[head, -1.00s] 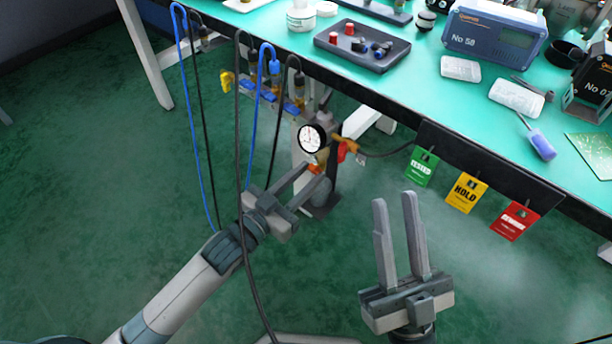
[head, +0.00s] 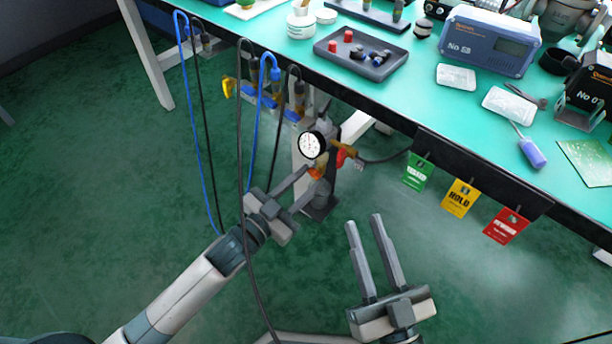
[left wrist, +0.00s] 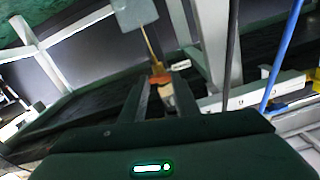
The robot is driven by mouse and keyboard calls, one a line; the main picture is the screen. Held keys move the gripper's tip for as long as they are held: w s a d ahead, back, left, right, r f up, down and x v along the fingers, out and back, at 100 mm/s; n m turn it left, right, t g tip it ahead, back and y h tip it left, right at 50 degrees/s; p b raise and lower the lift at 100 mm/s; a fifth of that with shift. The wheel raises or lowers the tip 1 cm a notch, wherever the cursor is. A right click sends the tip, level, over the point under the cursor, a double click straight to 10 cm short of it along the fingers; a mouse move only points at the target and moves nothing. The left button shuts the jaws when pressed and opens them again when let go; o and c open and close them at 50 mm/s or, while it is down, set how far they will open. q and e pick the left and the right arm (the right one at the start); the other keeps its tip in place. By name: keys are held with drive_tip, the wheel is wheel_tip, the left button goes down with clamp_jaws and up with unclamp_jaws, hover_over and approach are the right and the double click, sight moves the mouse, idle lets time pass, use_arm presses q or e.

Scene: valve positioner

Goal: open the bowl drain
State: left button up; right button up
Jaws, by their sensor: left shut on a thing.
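The air unit hangs under the bench edge, with a round white gauge (head: 312,145). Below the gauge is a small orange part (head: 315,172), which looks like the bowl drain. My left gripper (head: 314,179) reaches it from the lower left, its fingertips at the orange part. In the left wrist view, the orange part (left wrist: 160,78) sits between the two finger ends of my left gripper (left wrist: 165,88), which is shut on it. The fingers partly hide the drain, so its turn position is unclear. My right gripper (head: 362,219) is open and empty, apart from the unit, above the floor.
Blue and black hoses (head: 245,150) hang in front of my left arm. A yellow-orange valve with a red handle (head: 342,156) is right of the gauge. Green, yellow and red tags (head: 459,198) hang from the bench edge (head: 520,190). The floor below is clear.

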use_arm(q)
drive_tip(key=shift+r+m+p, duration=0.1)
drive_tip(key=shift+m+p, duration=0.65)
drive_tip(key=shift+m, duration=0.15)
drive_tip(key=shift+m+p, duration=0.7)
drive_tip(key=shift+m, duration=0.1)
use_arm(e)
wheel_tip(320, 180, down, 10)
drive_tip(key=w+d+g+h, duration=0.2)
drive_tip(key=g, duration=0.4)
use_arm(q)
drive_tip(key=shift+m+p, duration=0.7)
drive_tip(key=shift+m, duration=0.2)
drive_tip(key=m+p, duration=0.1)
drive_tip(key=m, duration=0.2)
drive_tip(key=shift+p, duration=0.4)
drive_tip(key=m+p, duration=0.1)
drive_tip(key=m, duration=0.2)
drive_tip(key=shift+m, duration=0.3)
drive_tip(key=shift+f+m+p, duration=0.2)
drive_tip(key=shift+m+p, duration=0.15)
drive_tip(key=shift+m, duration=1.55)
use_arm(e)
drive_tip(key=s+d+f+g+h, duration=0.3)
drive_tip(key=s+d+f+g, duration=0.3)
drive_tip(key=s+f+g, duration=0.1)
drive_tip(key=shift+f+m+g, duration=0.4)
drive_tip(key=shift+f+g, duration=0.2)
drive_tip(key=shift+f, duration=0.7)
drive_tip(key=shift+s, duration=0.1)
